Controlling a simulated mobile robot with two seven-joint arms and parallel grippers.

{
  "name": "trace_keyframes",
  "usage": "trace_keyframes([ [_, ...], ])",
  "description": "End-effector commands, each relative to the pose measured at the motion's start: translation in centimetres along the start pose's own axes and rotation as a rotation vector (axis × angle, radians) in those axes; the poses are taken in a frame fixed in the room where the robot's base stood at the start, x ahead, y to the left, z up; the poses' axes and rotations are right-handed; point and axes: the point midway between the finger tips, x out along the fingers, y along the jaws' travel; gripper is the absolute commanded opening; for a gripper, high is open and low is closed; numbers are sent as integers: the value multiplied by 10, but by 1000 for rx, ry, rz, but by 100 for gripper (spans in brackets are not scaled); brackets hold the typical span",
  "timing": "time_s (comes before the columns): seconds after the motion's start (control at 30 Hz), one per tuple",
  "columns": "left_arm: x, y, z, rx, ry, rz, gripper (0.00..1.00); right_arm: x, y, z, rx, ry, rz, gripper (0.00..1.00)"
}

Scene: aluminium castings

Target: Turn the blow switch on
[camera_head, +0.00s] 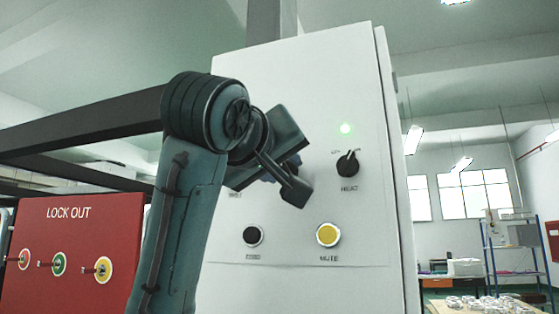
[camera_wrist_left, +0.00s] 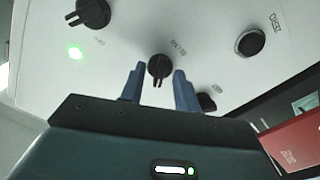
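The blow switch (camera_wrist_left: 159,66) is a black rotary knob on a white panel, labelled beside it, in the left wrist view. My left gripper (camera_wrist_left: 160,74) is open, with one blue finger on each side of the knob. I cannot tell whether the fingers touch it. In the head view my left gripper (camera_head: 283,170) is in front of the white control panel (camera_head: 330,85) and hides the blow switch. My right gripper is not in view.
The heat knob (camera_head: 347,164) sits right of my gripper, under a lit green lamp (camera_head: 345,128). Below are a black button (camera_head: 253,236) and a yellow button (camera_head: 328,235). A red lock out board (camera_head: 75,245) stands at left. Castings (camera_head: 490,303) lie at far right.

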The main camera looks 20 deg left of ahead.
Motion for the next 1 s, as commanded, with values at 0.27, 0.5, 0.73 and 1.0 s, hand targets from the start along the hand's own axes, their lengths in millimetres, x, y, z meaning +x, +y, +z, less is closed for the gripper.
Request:
trace_keyframes([
  [0.27, 0, 0, 0, 0, 0, 0, 20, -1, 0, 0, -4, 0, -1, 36],
  [0.5, 0, 0, 0, 0, 0, 0, 0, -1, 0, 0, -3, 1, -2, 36],
  [0.73, 0, 0, 0, 1, 0, 0, 0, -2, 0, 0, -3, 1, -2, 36],
  [1.0, -1, 0, 0, 54, 0, 0, 0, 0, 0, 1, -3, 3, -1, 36],
])
